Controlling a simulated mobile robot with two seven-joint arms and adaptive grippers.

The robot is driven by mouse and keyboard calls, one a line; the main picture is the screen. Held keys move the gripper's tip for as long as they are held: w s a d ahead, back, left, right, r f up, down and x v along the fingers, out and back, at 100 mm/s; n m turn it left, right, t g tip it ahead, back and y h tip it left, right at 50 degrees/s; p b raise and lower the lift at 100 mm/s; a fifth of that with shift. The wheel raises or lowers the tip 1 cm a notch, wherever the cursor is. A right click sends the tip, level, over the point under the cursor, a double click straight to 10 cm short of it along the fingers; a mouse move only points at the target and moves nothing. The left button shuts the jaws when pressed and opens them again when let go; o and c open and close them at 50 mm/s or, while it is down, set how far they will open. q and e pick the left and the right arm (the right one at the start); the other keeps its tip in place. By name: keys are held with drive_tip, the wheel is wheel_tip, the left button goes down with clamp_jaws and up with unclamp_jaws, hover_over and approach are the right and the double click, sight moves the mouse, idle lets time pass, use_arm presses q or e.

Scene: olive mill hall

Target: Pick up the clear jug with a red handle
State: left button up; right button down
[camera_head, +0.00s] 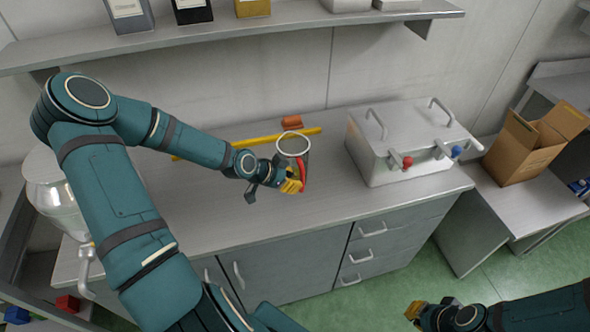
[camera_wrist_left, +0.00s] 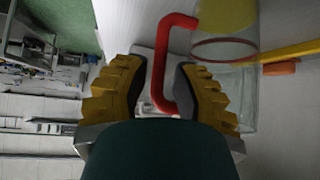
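The clear jug (camera_head: 292,147) stands upright on the grey counter (camera_head: 225,205). Its red handle (camera_head: 303,172) faces the counter's front. My left gripper (camera_head: 292,186) is at the handle side of the jug. In the left wrist view, the yellow fingers of my left gripper (camera_wrist_left: 158,88) are apart, with the red handle (camera_wrist_left: 161,62) between them. The handle is nearer the right finger; contact cannot be told. The jug (camera_wrist_left: 240,95) is partly hidden behind that finger. My right gripper (camera_head: 416,310) is low at the bottom right, far from the jug; its opening is unclear.
A yellow bar (camera_head: 262,140) and a small orange-brown block (camera_head: 291,122) lie behind the jug. A metal box (camera_head: 400,140) with red and blue taps stands to the right. A shelf (camera_head: 230,32) runs above. A cardboard box (camera_head: 530,145) is farther right.

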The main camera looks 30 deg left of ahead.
sight(302, 182)
use_arm(q)
drive_tip(key=shift+x, duration=2.7)
drive_tip(key=shift+r, duration=0.1)
drive_tip(key=shift+c, duration=0.4)
clamp_jaws()
